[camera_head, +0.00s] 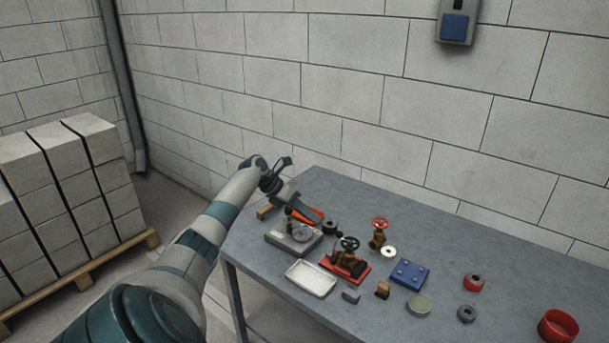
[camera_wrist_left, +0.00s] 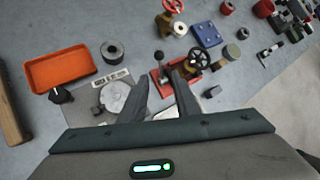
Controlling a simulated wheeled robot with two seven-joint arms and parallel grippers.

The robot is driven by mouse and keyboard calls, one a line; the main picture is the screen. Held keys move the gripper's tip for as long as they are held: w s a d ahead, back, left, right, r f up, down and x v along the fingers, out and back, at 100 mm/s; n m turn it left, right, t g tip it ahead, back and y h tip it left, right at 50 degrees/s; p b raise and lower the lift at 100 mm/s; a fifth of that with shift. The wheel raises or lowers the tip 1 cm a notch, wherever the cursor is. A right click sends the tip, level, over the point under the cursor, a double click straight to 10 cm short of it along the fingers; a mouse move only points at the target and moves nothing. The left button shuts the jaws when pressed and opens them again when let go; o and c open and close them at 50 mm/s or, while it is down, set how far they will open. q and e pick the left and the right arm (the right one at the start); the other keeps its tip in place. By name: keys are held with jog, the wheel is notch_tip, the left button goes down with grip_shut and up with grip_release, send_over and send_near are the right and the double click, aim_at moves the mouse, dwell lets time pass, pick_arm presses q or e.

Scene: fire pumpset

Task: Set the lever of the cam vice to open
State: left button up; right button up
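The cam vice is a red-based fixture (camera_head: 352,272) near the middle of the table, with a brass valve with a black handwheel (camera_head: 349,243) at it. A black ball knob (camera_head: 339,234), apparently its lever's end, stands beside the handwheel. In the left wrist view the red vice (camera_wrist_left: 158,82) lies beyond my fingertips and the ball knob (camera_wrist_left: 159,56) stands upright above it. My left gripper (camera_head: 292,212) is above the grey plate fixture, left of the vice. In the left wrist view its fingers (camera_wrist_left: 161,78) are apart and empty, partly covering the vice. My right gripper is not in view.
A grey fixture with a round disc (camera_head: 274,239) and an orange tray (camera_wrist_left: 62,70) lie under and beside my left gripper. A white tray (camera_head: 311,286), blue block (camera_head: 409,274) and red-wheeled valve (camera_head: 378,240) surround the vice. The table's far right back is clear.

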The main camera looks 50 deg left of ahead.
pick_arm(q)
jog(key=shift+v, duration=1)
